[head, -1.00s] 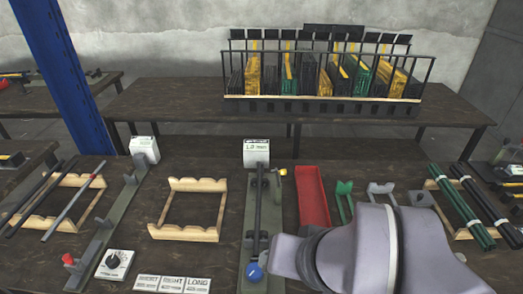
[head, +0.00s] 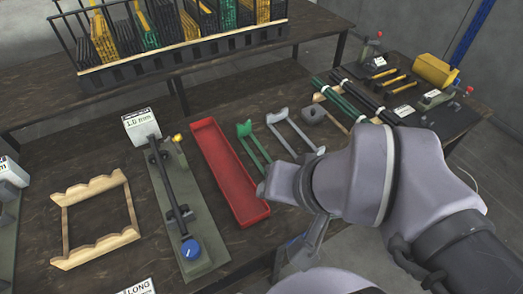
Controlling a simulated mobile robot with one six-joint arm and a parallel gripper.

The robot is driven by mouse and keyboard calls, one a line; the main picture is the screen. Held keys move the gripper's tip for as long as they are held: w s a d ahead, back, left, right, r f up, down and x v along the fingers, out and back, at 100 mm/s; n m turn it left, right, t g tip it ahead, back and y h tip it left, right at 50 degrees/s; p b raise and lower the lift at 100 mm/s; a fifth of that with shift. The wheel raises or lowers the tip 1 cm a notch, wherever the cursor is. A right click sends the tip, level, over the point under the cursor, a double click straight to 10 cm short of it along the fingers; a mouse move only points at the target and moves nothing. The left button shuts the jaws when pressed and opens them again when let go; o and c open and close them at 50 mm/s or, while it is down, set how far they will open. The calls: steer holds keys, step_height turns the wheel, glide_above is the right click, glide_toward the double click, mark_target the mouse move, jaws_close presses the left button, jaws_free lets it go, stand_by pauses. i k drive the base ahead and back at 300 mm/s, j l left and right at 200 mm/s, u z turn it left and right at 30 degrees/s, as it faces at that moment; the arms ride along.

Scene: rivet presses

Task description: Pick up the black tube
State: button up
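A thin black tube (head: 167,183) lies lengthwise along a grey-green fixture (head: 204,221) left of the middle in the head view. The fixture has a white "1.0 mm" display box at its far end and a blue knob at its near end. Further black tubes (head: 372,92) lie bundled with white bands at the right, beside banded green tubes (head: 343,104). My arm covers the lower right of the view. I cannot make out my gripper's fingers, so its opening and any contents are hidden.
A long red tray (head: 228,172) lies right of the fixture, with green and grey holders beyond it. An empty wooden cradle (head: 98,248) lies to the left. A rack (head: 185,56) of coloured pieces stands on the back table.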

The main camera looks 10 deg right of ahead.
mark_target(178, 215)
steer(key=j+u, duration=0.35)
steer(key=i+j+u, duration=0.1)
steer(key=u, duration=0.25)
steer(key=i+j+u, duration=0.15)
steer(key=j+u, duration=0.2)
